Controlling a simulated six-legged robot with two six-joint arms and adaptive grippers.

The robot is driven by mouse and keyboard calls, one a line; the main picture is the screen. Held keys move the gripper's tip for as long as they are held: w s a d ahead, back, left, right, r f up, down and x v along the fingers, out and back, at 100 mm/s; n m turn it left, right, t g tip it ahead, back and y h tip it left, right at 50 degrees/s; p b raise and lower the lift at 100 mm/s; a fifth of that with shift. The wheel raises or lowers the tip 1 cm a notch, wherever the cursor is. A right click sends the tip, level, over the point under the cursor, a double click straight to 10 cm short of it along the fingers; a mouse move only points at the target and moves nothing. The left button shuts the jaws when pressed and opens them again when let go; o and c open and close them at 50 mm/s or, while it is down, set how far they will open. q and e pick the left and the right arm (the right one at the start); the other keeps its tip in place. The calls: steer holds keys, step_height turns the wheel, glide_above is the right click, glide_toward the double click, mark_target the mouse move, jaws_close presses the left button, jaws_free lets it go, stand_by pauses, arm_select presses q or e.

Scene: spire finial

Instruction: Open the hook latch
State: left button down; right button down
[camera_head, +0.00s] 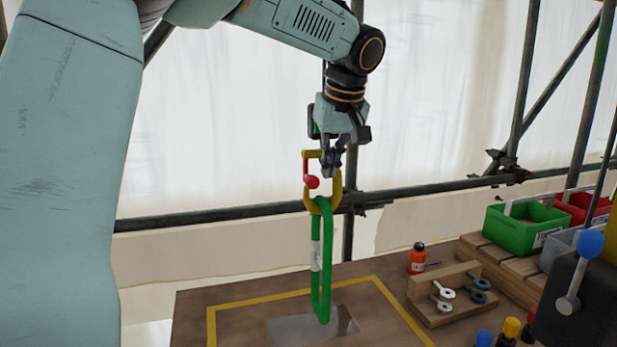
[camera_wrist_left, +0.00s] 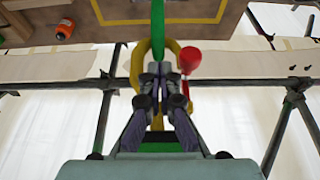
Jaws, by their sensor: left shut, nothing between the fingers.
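A yellow hook (camera_head: 337,193) hangs in mid-air with a green sling (camera_head: 328,260) looped through it. Its red latch (camera_head: 306,165) stands nearly upright on the hook's left side, with a red ball (camera_head: 312,182) at its lower end. My left gripper (camera_head: 332,168) points down just above and right of the ball, in front of the hook's upper part. In the left wrist view, the fingers (camera_wrist_left: 160,72) are together and empty, inside the outline of the hook (camera_wrist_left: 136,72). The ball (camera_wrist_left: 190,58) is right of the fingertips; contact is unclear. My right gripper is out of view.
A wooden table with a yellow outline (camera_head: 290,287) lies below. A wooden block with eye bolts (camera_head: 430,297), an orange bottle (camera_head: 417,258), a green bin (camera_head: 522,232) and a blue-knobbed lever (camera_head: 588,245) are at right. Dark scaffold tubes (camera_head: 230,213) run behind the hook.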

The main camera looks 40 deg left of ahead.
arm_select(q)
steer(key=shift+d+f+b, duration=0.25)
steer(key=shift+f+b, duration=0.7)
steer(key=shift+f, duration=0.25)
steer(key=shift+f, duration=0.1)
steer(key=shift+f+b, duration=0.25)
steer(key=shift+b, duration=0.05)
stand_by(0.6)
steer(key=shift+s+a+r+b, duration=0.1)
steer(key=shift+s+a+b, duration=0.2)
steer(key=shift+s, duration=0.3)
steer(key=shift+s+a+r+b, duration=0.1)
steer(key=shift+s+a+b, duration=0.05)
steer(key=shift+s+b, duration=0.35)
